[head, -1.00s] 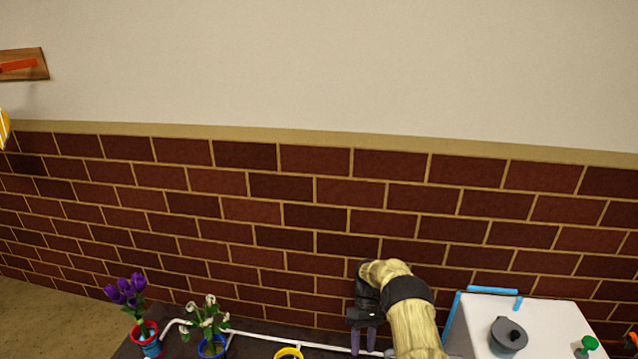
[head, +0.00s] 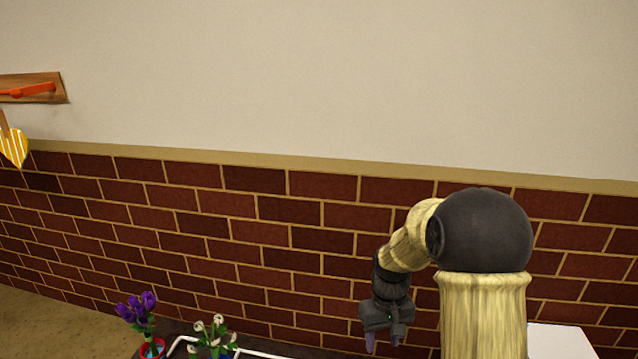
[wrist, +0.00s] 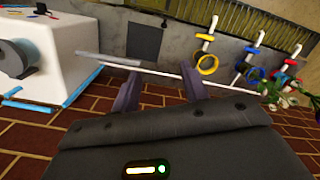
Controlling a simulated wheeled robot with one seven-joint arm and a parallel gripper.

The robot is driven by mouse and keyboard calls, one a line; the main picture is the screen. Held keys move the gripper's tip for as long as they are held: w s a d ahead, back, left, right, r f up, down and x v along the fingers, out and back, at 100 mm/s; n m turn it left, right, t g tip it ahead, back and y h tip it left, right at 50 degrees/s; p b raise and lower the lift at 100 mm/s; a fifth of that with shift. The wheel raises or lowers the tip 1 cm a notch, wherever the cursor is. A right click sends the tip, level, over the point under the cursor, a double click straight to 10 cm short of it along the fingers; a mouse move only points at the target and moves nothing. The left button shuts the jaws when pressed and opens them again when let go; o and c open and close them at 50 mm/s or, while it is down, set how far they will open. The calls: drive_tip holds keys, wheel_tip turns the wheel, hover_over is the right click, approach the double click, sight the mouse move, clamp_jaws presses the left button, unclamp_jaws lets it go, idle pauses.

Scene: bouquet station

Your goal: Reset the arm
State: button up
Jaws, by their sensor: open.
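My gripper (head: 384,338) shows at the lower right of the head view, with its fingers pointing down in front of the brick wall. It is open and empty. In the wrist view my gripper (wrist: 160,95) has its two purple-grey fingers spread apart, with nothing between them. My arm rises beside it in the head view, bent at a large dark joint.
Purple flowers (head: 137,309) in a red pot and white flowers (head: 212,331) stand on the dark table at lower left. A white box (head: 560,343) is at lower right; it also shows in the wrist view (wrist: 75,45). A brick wall (head: 250,225) stands behind.

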drive_tip(key=s+d+r+m+t+p, duration=0.1)
drive_tip(key=s+r+t, duration=0.1)
drive_tip(key=s+r, duration=0.35)
drive_tip(key=s+r+m+t+p, duration=0.1)
drive_tip(key=s+r+m+t, duration=0.1)
drive_tip(key=s, duration=0.6)
wheel_tip(320, 180, up, 38)
drive_tip(key=p, duration=3.8)
drive_tip(key=shift+s, duration=0.3)
drive_tip(key=shift+d+f, duration=0.1)
drive_tip(key=shift+c, duration=0.3)
